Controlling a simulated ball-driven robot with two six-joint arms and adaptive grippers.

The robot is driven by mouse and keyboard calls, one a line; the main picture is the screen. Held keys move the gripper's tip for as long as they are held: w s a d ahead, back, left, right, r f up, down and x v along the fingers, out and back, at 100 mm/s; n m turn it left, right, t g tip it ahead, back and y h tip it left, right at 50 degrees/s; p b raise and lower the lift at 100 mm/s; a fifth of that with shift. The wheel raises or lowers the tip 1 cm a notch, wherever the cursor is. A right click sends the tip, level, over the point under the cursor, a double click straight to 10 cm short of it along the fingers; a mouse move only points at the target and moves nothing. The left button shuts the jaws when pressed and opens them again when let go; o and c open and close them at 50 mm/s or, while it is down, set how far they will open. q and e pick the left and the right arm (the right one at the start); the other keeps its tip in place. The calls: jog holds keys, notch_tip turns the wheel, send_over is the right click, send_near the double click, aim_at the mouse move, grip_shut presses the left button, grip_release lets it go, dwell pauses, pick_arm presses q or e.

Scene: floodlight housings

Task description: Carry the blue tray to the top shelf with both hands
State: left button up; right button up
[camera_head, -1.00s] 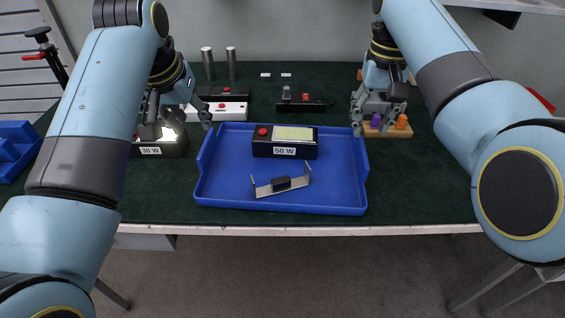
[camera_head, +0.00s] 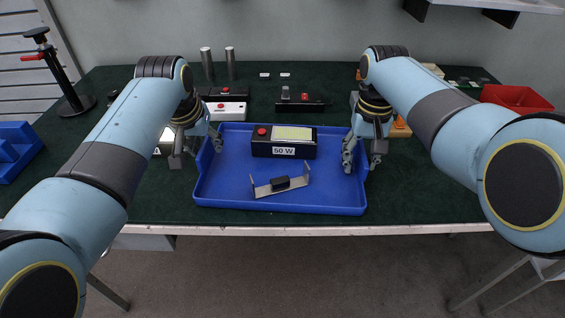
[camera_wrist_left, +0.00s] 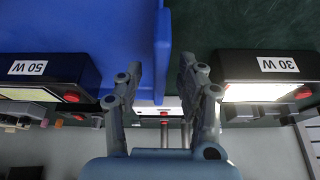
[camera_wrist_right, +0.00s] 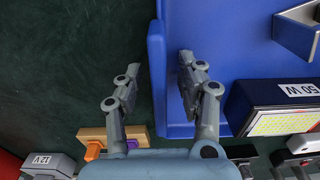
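The blue tray (camera_head: 230,200) lies flat on the green bench top. It holds a black box labelled 50 W (camera_head: 284,142) and a bent metal bracket (camera_head: 281,185) with a dark block. My left gripper (camera_head: 197,152) is open at the tray's left rim, with one finger on each side of it; the rim also shows in the left wrist view (camera_wrist_left: 162,50). My right gripper (camera_head: 362,158) is open around the right rim, which shows in the right wrist view (camera_wrist_right: 157,70). A pale shelf (camera_head: 500,5) is partly visible at the upper right.
A 30 W box (camera_wrist_left: 268,85) stands just outside the tray, beside my left gripper. A wooden block with pegs (camera_head: 400,130) is behind my right gripper. Two metal cylinders (camera_head: 207,62) and switch boxes (camera_head: 300,105) stand behind the tray. A red bin (camera_head: 517,98) is at right.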

aim_at(363, 149)
pick_arm(q)
grip_shut()
pick_arm(e)
grip_shut()
pick_arm(q)
jog(key=shift+r, duration=0.15)
pick_arm(e)
jog(key=shift+r, duration=0.1)
